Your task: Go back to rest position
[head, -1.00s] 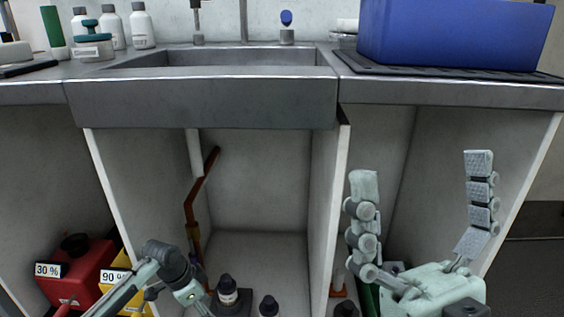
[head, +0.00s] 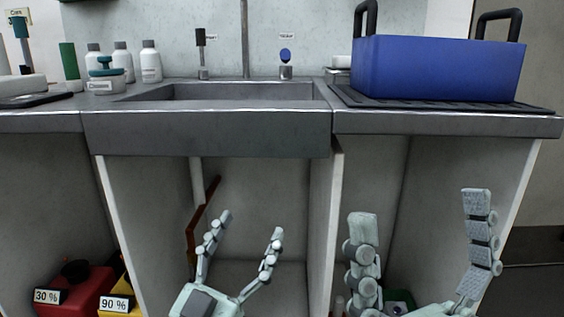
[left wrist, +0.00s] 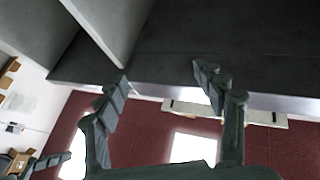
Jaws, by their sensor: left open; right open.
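My left gripper (head: 247,228) is open and empty, its two fingers pointing up in front of the open cabinet under the sink. It also shows in the left wrist view (left wrist: 160,85), with nothing between its fingers. My right gripper (head: 418,215) is open and empty, fingers up, in front of the cabinet bay to the right. The palm of the right gripper is cut off by the lower frame edge.
A sink (head: 215,92) is set in the grey counter (head: 205,133) above both grippers. A blue crate (head: 440,70) stands on a black mat at right. Bottles (head: 151,62) stand at left. Red (head: 85,290) and yellow (head: 125,303) containers sit low left.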

